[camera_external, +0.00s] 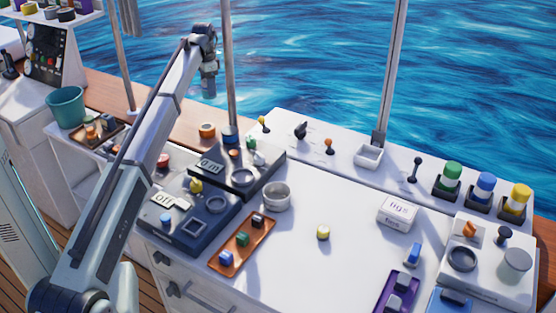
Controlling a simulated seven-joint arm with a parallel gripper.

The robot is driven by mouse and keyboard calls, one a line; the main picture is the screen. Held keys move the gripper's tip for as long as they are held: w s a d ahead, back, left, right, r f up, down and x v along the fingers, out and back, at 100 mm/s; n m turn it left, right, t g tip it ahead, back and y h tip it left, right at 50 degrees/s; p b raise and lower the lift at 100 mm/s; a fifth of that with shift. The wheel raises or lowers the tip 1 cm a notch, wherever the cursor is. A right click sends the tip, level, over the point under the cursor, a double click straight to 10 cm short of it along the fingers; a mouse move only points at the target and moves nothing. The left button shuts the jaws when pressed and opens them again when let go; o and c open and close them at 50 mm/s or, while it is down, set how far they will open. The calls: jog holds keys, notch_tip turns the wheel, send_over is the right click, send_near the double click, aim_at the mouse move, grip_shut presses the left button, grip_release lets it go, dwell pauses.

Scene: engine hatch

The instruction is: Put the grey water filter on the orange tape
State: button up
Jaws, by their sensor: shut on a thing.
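My gripper (209,72) is raised at the upper middle left, pointing down in front of the sea. It is shut on the grey water filter (208,88), a small grey cylinder hanging below the fingers. The fingertips are small and partly hidden by the wrist. The orange tape (207,130) is a short roll on the wooden ledge, left of the pole with the blue foot. In the picture it lies below the held filter, with a clear gap between them. Nothing is seen on top of the tape.
A pole (231,70) rises just right of the tape. Dark control panels (245,178) stand in front of it. A teal bucket (66,106) is to the left. A metal pot (277,196) and an orange-brown tray (240,245) are nearer. The white counter's middle is mostly clear.

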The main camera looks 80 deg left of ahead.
send_over(206, 126)
notch_tip(206, 126, down, 11)
jog(key=shift+n, duration=0.4)
jog(key=shift+d+f, duration=0.2)
jog(key=shift+f, duration=4.95)
jog(key=shift+f, duration=0.15)
jog(key=o, duration=1.2)
notch_tip(206, 126, up, 12)
